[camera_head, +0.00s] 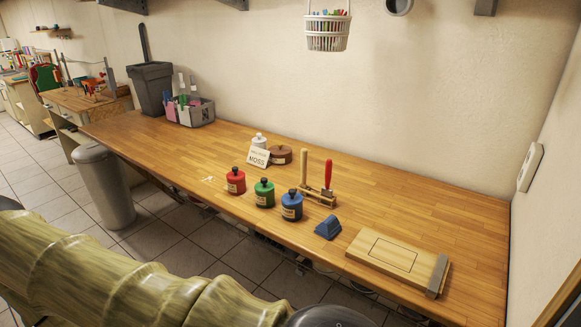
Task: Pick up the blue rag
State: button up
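The blue rag (328,228) appears as a small, folded, wedge-like blue shape on the wooden worktop (430,215). It lies near the front edge, between the blue canister and the wooden board, apart from both. Nothing covers it. My arm crosses the lower left foreground, in front of the worktop. My gripper's fingers do not show, so I cannot see whether they hold anything.
Red (236,182), green (264,194) and blue (291,207) lidded canisters stand left of the rag. A wooden holder (318,200) with two upright handles stands behind it. A wooden board (397,262) lies to the right. The worktop behind the board is clear.

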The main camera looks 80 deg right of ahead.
aim_at(332, 226)
jog(key=u, duration=0.05)
jog(key=i, duration=1.3)
jog(key=z, duration=2.7)
